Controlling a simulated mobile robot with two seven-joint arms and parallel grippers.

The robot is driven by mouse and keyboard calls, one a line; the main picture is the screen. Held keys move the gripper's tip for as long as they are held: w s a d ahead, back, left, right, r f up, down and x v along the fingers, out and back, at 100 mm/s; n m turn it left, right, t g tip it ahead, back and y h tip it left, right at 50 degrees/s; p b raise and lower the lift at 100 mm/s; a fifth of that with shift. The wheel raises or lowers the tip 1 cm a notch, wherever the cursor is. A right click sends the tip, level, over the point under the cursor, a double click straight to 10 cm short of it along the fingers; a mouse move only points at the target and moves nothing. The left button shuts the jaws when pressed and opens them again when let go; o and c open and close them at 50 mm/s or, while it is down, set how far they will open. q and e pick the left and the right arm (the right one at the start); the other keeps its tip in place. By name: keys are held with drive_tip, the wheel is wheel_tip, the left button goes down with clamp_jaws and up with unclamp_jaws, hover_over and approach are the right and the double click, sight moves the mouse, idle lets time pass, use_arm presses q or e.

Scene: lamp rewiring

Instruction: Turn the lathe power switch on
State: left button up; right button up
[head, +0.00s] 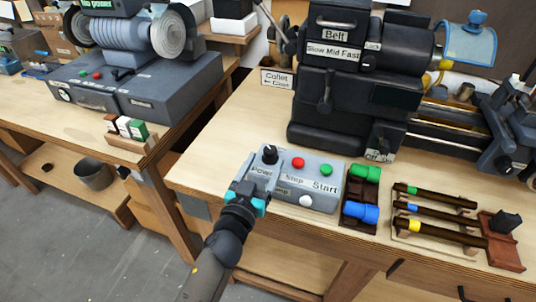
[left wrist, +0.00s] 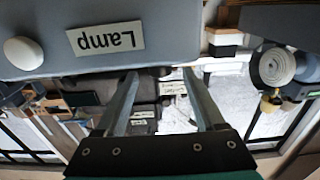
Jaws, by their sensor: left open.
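The grey control box (head: 318,203) stands near the front edge of the right bench. Its black power switch knob (head: 270,154) is at the top left, above a label that reads like "Power". A red Stop button (head: 298,162) and a green Start button (head: 326,169) are to its right. A white lamp button (head: 306,200) is on the front face; it also shows in the left wrist view (left wrist: 24,53). My left gripper (head: 248,190) is open at the box's front left corner, below the knob. Its two fingers show empty in the left wrist view (left wrist: 160,75). Contact with the box is unclear.
The black lathe (head: 345,105) stands behind the box. Green (head: 366,173) and blue (head: 361,213) cylinders sit in a rack right of the box. Rods with coloured bands (head: 435,211) lie further right. A grey machine (head: 175,90) stands on the left bench.

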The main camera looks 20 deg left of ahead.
sight(268, 156)
use_arm(q)
drive_tip(key=shift+w, duration=1.6)
clamp_jaws()
